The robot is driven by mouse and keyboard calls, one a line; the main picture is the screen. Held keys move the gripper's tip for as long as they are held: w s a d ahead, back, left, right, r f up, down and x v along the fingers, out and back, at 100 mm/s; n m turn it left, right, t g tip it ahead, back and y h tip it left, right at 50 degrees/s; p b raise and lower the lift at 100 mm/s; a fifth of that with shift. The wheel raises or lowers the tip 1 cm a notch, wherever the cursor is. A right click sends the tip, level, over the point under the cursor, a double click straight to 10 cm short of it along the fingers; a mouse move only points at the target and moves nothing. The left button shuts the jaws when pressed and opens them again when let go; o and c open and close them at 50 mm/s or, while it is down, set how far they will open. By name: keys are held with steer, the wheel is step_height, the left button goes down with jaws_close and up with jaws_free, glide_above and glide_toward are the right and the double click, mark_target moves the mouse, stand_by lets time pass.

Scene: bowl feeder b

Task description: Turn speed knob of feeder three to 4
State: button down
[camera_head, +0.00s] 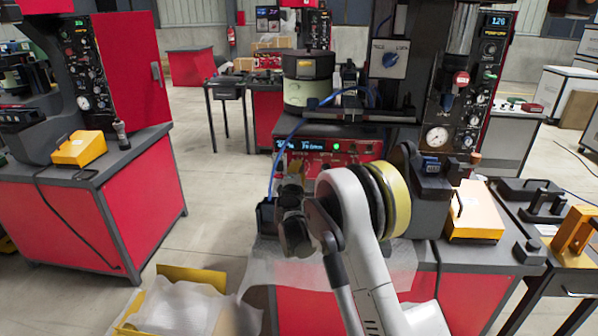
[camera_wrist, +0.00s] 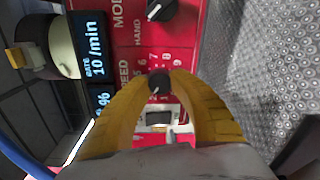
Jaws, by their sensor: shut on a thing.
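In the wrist view, turned sideways, the small black speed knob (camera_wrist: 159,82) sits on a red panel (camera_wrist: 185,60) beside the word SPEED. Several scale numbers show around it, but the pointer's exact setting is too small to read. My gripper (camera_wrist: 160,84) has its two yellow fingers shut on the knob, one on each side. A display (camera_wrist: 96,50) next to it reads "RATE 10/min"; a second display is partly hidden by a finger. In the head view the feeder's red panel (camera_head: 318,146) shows above my arm, which hides the knob and my fingertips.
A larger black MODE knob (camera_wrist: 161,9) is near the speed knob. The round feeder bowl (camera_head: 308,85) stands above the panel. A yellow box (camera_head: 476,212) sits to the right, and a lined yellow crate (camera_head: 192,275) is on the floor.

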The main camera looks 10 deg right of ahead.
steer(key=shift+m, duration=3.9)
steer(key=shift+r, duration=0.1)
steer(key=c, duration=1.1)
jaws_free()
steer(key=v, duration=1.2)
steer(key=shift+d, duration=0.25)
steer(key=shift+s, duration=0.1)
